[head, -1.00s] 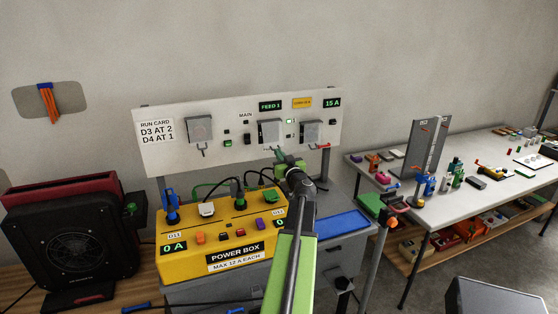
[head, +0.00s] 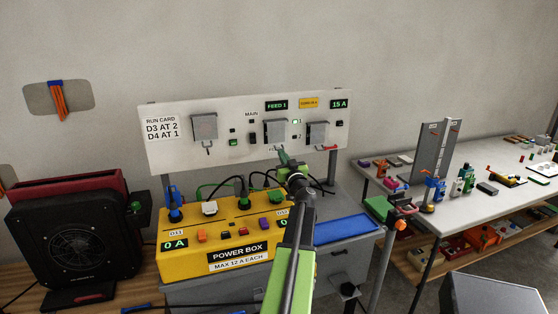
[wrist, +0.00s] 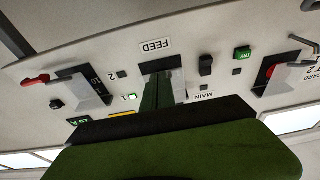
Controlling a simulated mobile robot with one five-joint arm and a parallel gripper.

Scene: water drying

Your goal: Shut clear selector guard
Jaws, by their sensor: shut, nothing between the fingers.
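A white upright panel (head: 170,151) carries three grey plate-like covers: a left cover (head: 204,128), a middle cover (head: 276,130) and a right cover (head: 318,132). I take the middle one, by the FEED label (wrist: 155,46), as the selector guard; its swing position is unclear. My gripper (head: 283,156) is just in front of the panel, below the middle cover. In the wrist view, which is upside down, its green fingers (wrist: 164,93) are together and empty, overlapping the middle cover (wrist: 161,67). Contact cannot be told. The fingers hide part of the selector.
The yellow power box (head: 190,263) with plugs and cables stands below the panel. A black fan unit (head: 75,240) is at left, a blue tray (head: 345,226) at right. A cluttered bench (head: 500,180) is further right. Side covers with handles flank the middle one.

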